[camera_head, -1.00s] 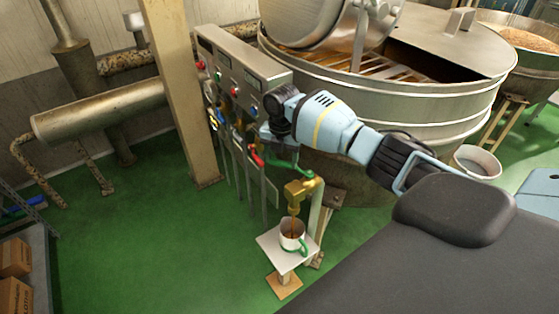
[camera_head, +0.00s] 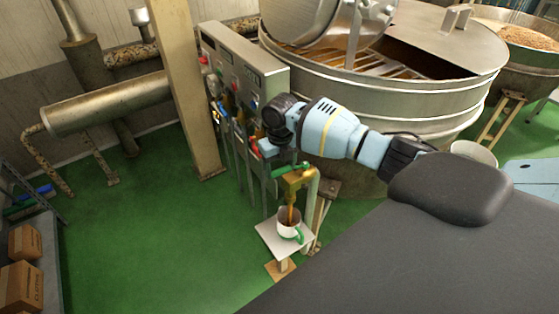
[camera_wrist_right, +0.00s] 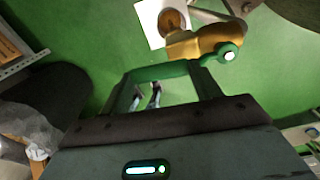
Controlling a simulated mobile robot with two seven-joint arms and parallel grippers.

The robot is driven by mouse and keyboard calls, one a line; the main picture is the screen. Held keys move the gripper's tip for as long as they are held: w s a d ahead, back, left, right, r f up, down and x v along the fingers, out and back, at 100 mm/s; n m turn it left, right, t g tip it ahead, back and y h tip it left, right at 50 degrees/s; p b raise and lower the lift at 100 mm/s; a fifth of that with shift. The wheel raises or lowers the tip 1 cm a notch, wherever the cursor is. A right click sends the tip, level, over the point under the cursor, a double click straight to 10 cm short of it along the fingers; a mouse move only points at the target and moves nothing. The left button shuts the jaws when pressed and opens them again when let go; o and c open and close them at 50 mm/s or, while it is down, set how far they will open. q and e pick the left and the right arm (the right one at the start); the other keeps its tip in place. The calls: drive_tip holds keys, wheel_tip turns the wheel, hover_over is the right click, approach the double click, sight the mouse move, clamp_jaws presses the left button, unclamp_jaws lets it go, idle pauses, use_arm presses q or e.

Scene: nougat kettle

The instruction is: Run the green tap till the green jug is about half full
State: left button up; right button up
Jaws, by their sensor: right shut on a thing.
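The green jug (camera_head: 287,232), pale with a green handle, stands upright on a small square stand. The brass tap (camera_head: 292,182) with its green lever (camera_head: 290,169) is above it. A brown stream runs from the spout into the jug. In the right wrist view the jug (camera_wrist_right: 174,21) holds brown liquid, but its exact level is hard to read. My right gripper (camera_head: 274,151) is shut on the green lever, which also shows as a green bar in the right wrist view (camera_wrist_right: 165,72). Its fingertips are partly hidden in the head view. My left gripper is out of view.
The white stand (camera_head: 268,238) is just larger than the jug. A control panel (camera_head: 240,62) with levers stands behind the tap, beside a beige post (camera_head: 190,110). A large steel kettle (camera_head: 400,100) is at the right. Green floor is open at the left.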

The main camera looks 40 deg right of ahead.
drive_tip(key=shift+s+n, duration=0.4)
drive_tip(key=shift+n, duration=0.1)
drive_tip(key=o, duration=1.4)
drive_tip(key=shift+r, duration=3.95)
